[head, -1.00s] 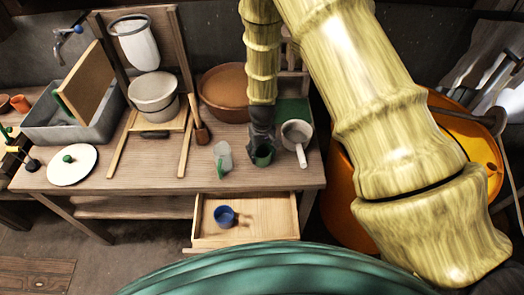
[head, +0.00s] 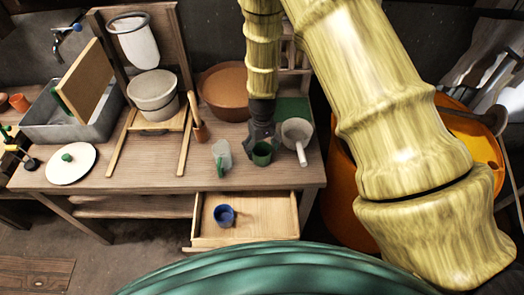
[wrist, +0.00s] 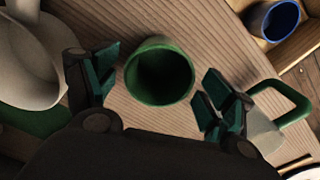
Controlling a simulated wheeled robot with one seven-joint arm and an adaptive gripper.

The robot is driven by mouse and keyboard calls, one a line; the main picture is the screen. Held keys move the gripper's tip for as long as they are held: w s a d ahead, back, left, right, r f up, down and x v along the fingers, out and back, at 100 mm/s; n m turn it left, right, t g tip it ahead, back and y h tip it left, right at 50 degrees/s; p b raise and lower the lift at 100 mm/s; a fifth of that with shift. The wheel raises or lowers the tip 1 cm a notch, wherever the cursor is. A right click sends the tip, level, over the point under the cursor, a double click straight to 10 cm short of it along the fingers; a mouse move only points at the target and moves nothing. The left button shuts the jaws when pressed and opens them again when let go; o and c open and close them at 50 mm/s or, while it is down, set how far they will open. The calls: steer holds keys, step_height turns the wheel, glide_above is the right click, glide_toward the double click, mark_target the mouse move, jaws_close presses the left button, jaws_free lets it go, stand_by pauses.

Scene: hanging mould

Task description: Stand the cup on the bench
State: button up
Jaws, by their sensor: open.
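A green cup (head: 262,153) stands upright on the wooden bench (head: 150,177), near its front edge. In the wrist view the cup (wrist: 160,75) shows its open mouth between my two spread fingers, with a gap on either side. My gripper (head: 262,140) is open, just above and behind the cup, and holds nothing.
A pale mug with a green handle (head: 221,157) stands left of the cup. A white saucepan (head: 297,133) is close on the right. A brown bowl (head: 224,90) stands behind.

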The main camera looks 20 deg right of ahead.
step_height(320, 180, up, 10)
steer(key=b, duration=0.3)
steer(key=shift+r+b, duration=0.2)
steer(key=shift+b, duration=0.1)
stand_by(0.4)
